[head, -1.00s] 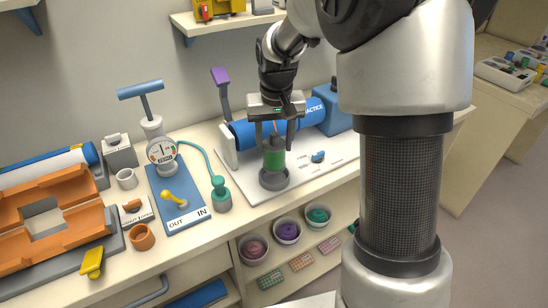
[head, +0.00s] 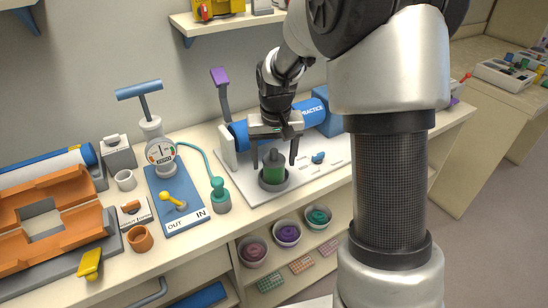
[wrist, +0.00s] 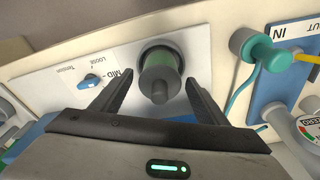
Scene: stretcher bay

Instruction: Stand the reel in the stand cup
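The reel (head: 273,168), green with dark ends, stands upright in the round grey stand cup (head: 274,183) on the white board. In the wrist view the reel (wrist: 157,86) shows end-on, ringed by the cup's rim (wrist: 160,44). My gripper (head: 274,160) is above it, its two fingers spread apart on either side of the reel's upper end. In the wrist view the open fingers (wrist: 155,100) show a clear gap to the reel on both sides. The reel's lower end is hidden inside the cup.
A blue cylinder marked PRACTICE (head: 310,110) lies close behind my gripper. A small blue knob (head: 318,157) is right of the cup. A teal fitting with a hose (head: 219,195) and a blue gauge plate (head: 182,212) stand to the left.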

